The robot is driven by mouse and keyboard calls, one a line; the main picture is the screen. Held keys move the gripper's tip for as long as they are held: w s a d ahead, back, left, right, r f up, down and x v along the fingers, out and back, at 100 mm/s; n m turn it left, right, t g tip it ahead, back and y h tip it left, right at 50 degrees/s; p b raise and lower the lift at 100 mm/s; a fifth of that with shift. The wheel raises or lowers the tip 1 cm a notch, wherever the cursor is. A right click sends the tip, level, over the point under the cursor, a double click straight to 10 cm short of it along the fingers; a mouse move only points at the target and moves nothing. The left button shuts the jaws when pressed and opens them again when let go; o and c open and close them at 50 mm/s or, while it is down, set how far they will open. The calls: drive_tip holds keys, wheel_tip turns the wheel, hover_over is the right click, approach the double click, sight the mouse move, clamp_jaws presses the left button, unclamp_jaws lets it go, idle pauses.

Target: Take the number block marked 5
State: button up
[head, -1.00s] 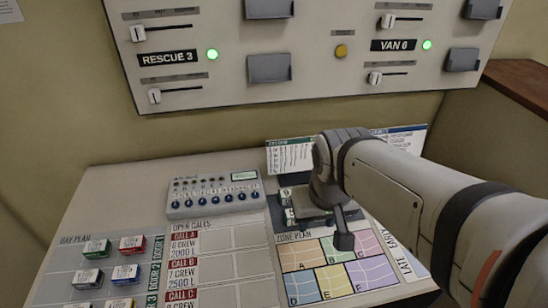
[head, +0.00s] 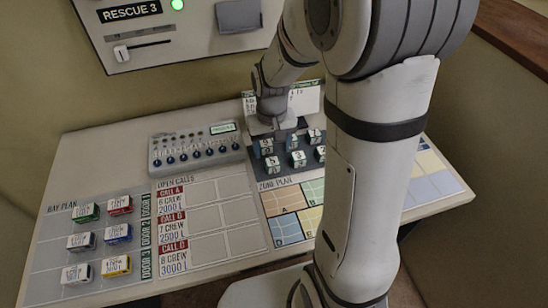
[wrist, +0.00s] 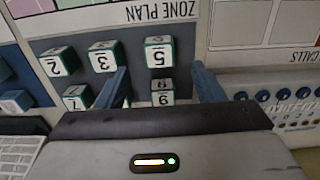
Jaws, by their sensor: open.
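The block marked 5 (wrist: 158,57) is a white cube with dark green sides, its number upside down in the wrist view. It stands at the right end of its row on a dark panel (wrist: 120,35). In the head view it is the front-left block (head: 273,165). My gripper (wrist: 160,80) is open and empty, its blue fingers spread to either side in the picture. The 5 block appears between and just beyond the fingertips. In the head view my gripper (head: 275,138) is over the left end of the blocks; its fingertips are hard to make out.
A block marked 3 (wrist: 102,57) and one marked 2 (wrist: 58,62) stand in the same row. A block that reads 6 or 9 (wrist: 162,92) lies behind the 5. A radio unit (head: 195,148) stands left of the panel. The call grid (head: 207,220) is bare at its right.

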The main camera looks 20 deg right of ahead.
sight(272, 161)
wheel_tip(272, 161, down, 6)
drive_tip(key=shift+f+p, duration=0.15)
drive_tip(key=shift+p, duration=0.15)
drive_tip(key=shift+s, duration=0.1)
drive_tip(key=c, duration=1.1)
